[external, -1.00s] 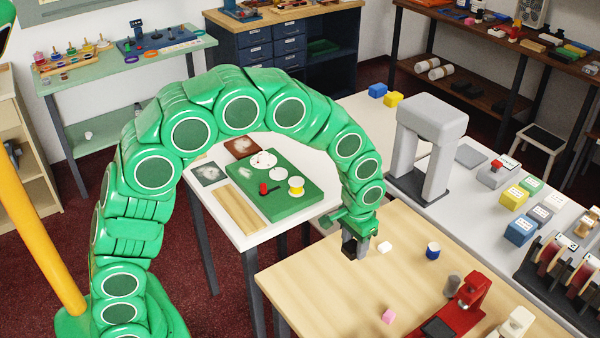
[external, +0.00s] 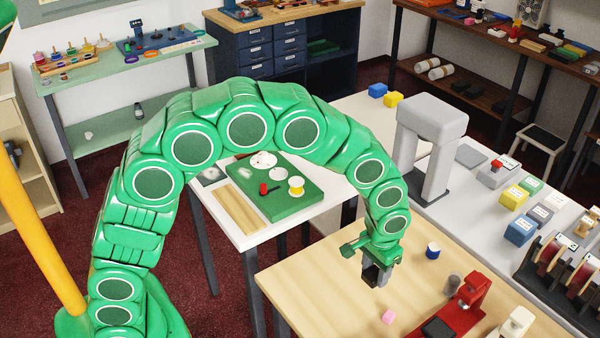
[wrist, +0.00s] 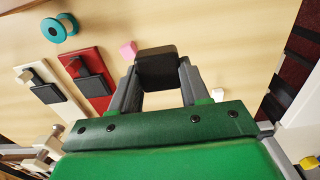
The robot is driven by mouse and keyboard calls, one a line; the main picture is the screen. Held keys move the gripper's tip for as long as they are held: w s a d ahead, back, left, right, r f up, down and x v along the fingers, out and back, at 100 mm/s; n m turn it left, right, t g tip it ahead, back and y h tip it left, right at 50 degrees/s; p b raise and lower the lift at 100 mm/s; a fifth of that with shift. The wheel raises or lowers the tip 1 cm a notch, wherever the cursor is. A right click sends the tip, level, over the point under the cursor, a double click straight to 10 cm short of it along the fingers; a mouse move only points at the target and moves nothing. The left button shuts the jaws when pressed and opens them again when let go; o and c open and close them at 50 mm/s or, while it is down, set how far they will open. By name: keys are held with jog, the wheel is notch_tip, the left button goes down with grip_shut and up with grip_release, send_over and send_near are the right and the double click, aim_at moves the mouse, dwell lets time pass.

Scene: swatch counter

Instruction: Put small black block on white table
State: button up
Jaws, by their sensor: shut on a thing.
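My gripper (external: 376,274) is shut on a small black block, held between the fingertips above the light wooden table (external: 310,275). The black block (wrist: 158,68) shows clearly in the wrist view, while the dark fingers mostly hide it in the external view. A white-topped table (external: 332,203) stands to the left of and behind the wooden one. It carries a green board (external: 255,185) with a yellow spool and a red piece on it, and a wooden plank (external: 238,209) at its left.
The wooden table's left part is clear.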

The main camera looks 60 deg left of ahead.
jog(key=w+d+f, duration=0.2)
jog(key=w, duration=0.3)
send_over(402, 296)
jog(key=shift+f, duration=4.55)
jog(key=shift+f, duration=0.1)
jog(key=o, duration=1.1)
jog(key=shift+o, duration=0.2)
